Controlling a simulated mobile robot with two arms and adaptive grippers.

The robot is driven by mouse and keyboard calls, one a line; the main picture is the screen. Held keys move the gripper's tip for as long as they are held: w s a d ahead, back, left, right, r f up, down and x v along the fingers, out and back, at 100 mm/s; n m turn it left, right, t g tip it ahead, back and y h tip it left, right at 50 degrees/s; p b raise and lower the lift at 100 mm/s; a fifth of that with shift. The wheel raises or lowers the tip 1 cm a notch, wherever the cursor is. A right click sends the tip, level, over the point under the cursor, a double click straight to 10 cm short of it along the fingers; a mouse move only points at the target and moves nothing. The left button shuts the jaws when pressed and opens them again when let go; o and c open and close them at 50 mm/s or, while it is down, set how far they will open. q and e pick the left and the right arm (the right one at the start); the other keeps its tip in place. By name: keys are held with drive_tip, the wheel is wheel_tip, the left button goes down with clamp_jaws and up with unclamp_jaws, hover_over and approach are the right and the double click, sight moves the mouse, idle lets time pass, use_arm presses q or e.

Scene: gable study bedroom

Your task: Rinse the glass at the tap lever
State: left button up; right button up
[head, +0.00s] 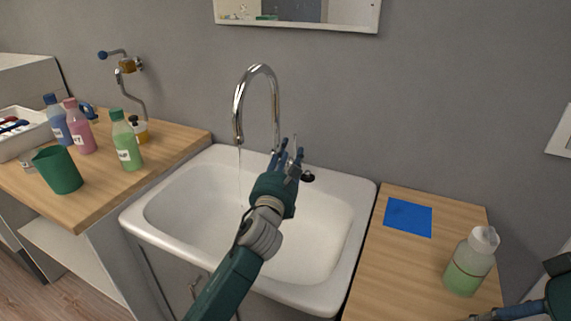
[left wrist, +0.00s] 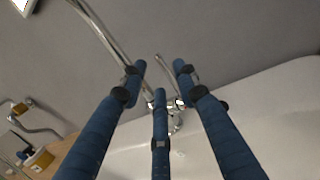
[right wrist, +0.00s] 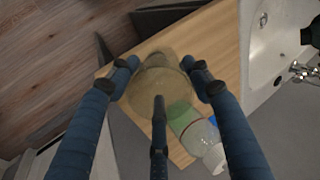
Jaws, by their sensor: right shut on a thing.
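The chrome tap (head: 258,75) arches over the white sink (head: 165,225), and a thin stream of water (head: 240,172) falls from its spout. The tap lever, a thin chrome rod, shows in the left wrist view (left wrist: 164,72). My left gripper (head: 287,152) is at the tap's base by the lever; its fingers are spread, with nothing held, and I cannot tell whether they touch the lever. My right gripper (right wrist: 160,82) is shut on a clear, yellowish-tinted glass (right wrist: 158,88) at the right counter. The glass is out of the head view, where only some right fingers (head: 505,313) show.
A bottle of green liquid (head: 467,265) and a blue square (head: 408,217) are on the right counter (head: 378,278). The left counter holds a green cup (head: 58,170), several bottles (head: 127,145) and a white tray (head: 30,140). A mirror (head: 297,15) hangs above.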

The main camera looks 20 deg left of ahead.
use_arm(q)
drive_tip(key=v, duration=0.5)
drive_tip(key=shift+s, duration=0.1)
drive_tip(key=shift+r, duration=0.15)
